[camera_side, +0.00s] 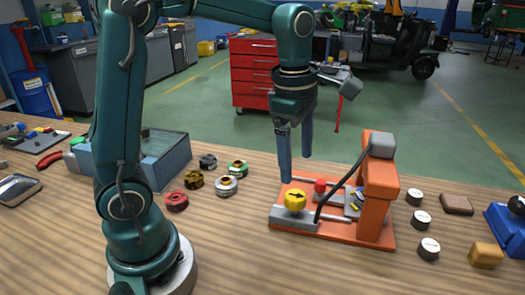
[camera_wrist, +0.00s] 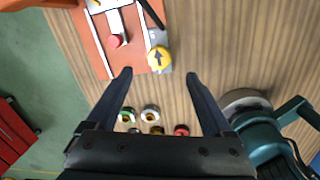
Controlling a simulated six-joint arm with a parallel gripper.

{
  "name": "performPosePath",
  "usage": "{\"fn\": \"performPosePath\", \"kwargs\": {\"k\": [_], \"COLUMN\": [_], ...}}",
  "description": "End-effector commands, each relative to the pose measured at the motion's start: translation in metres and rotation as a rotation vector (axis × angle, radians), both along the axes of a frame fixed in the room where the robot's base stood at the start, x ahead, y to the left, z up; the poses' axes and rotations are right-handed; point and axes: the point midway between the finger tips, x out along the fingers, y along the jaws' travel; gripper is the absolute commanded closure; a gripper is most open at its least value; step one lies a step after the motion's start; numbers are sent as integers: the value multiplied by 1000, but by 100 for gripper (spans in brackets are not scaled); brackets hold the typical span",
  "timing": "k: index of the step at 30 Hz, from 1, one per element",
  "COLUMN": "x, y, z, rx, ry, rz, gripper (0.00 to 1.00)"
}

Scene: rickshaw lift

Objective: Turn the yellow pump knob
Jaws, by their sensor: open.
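The yellow pump knob (camera_side: 295,200) is round with a black arrow on top. It sits on the grey block at the front left of the orange lift device (camera_side: 335,231). In the wrist view the knob (camera_wrist: 159,57) lies beyond the fingertips, and its arrow points to the top of the picture. My gripper (camera_side: 297,168) points down above the device, close over the knob's side, apart from it. Its two fingers are spread with nothing between them; the gripper also shows open in the wrist view (camera_wrist: 158,74).
A red knob (camera_side: 320,187) and a black hose (camera_side: 340,182) are close to the yellow knob. Several round parts (camera_side: 226,184) lie left of the device. White-topped discs (camera_side: 421,219) lie right of it. A blue-grey bin (camera_side: 165,165) stands behind my arm. The front table is clear.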

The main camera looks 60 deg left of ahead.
Motion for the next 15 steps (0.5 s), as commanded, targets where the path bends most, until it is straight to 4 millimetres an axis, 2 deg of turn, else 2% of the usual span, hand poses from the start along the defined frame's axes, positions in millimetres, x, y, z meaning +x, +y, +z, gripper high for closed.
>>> {"fn": "performPosePath", "kwargs": {"k": [4,15], "x": [11,8], "y": [5,7], "z": [-22,-62], "rx": [-7,-10], "ry": [69,114], "rz": [26,30], "gripper": [15,15]}}
